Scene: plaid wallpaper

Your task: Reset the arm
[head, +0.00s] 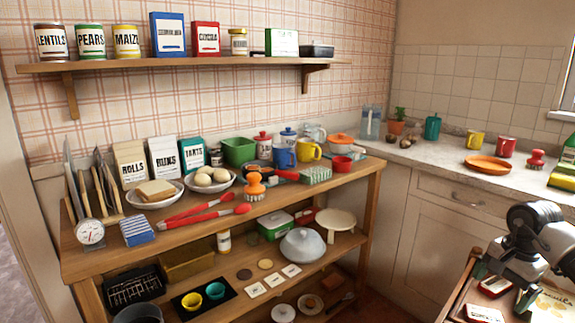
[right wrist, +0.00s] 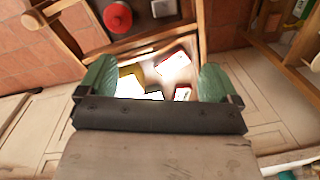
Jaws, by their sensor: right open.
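My right gripper (head: 503,284) is at the lower right of the head view, above a wooden-edged trolley (head: 459,284). It is open. In the right wrist view its two green finger pads (right wrist: 155,80) stand wide apart with nothing held between them. Beyond them, apart from the pads, lie a red-edged white packet (right wrist: 173,66) and a yellowish item (right wrist: 131,78), partly hidden by the gripper body. My left arm and gripper do not show in either view.
A wooden shelf unit (head: 325,203) crowded with crockery and tins stands at left and centre. A stone counter (head: 437,158) with an orange plate (head: 487,164) runs behind the right arm. Floor shows between the shelf unit and the trolley.

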